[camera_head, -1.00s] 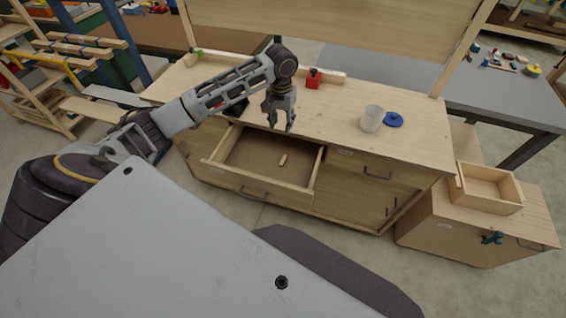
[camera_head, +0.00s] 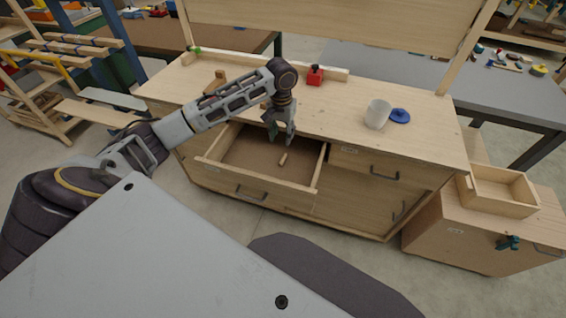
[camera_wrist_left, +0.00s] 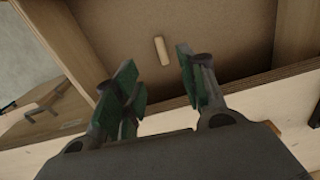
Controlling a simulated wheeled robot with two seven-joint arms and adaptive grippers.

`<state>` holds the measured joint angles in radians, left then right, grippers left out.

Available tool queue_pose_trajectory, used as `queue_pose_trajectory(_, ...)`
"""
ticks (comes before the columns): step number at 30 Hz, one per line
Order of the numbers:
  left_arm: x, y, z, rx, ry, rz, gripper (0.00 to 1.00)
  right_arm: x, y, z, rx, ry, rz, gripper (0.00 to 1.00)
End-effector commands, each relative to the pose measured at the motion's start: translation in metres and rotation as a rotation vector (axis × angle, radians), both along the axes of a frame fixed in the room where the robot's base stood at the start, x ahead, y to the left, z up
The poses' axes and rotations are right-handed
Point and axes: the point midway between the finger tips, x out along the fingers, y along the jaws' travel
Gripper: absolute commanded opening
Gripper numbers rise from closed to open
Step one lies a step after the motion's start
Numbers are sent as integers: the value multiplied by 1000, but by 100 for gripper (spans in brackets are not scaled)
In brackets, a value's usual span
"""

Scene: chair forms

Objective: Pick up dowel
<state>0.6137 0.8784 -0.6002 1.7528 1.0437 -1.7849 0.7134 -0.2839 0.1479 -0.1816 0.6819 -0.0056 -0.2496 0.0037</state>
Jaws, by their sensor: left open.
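A short pale wooden dowel (camera_head: 283,159) lies alone on the brown floor of the open drawer (camera_head: 222,183). In the left wrist view the dowel (camera_wrist_left: 162,50) shows past the fingertips, between their lines and apart from them. My left gripper (camera_head: 281,136) is open and empty, pointing down above the back part of the drawer, close to the dowel. In the left wrist view the left gripper (camera_wrist_left: 160,75) has its green-padded fingers spread. My right gripper is not in view.
The drawer belongs to a wooden workbench (camera_head: 335,110). On its top are a red block (camera_head: 315,77), a white cup (camera_head: 377,114) and a blue lid (camera_head: 400,115). A small open wooden box (camera_head: 500,190) sits on a low cabinet (camera_head: 470,232) at the right.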

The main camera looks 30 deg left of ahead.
Motion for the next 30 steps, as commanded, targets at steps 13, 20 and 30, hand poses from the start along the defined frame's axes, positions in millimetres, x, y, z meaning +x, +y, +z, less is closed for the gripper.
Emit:
queue_pose_trajectory(13, 0, 0, -6, 0, 1, 0, 41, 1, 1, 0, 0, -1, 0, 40)
queue_pose_trajectory(20, -1, 0, -33, -1, 3, 1, 41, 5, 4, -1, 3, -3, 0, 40)
queue_pose_trajectory(30, 0, 0, -75, -1, 1, 0, 41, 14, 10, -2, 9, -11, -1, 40)
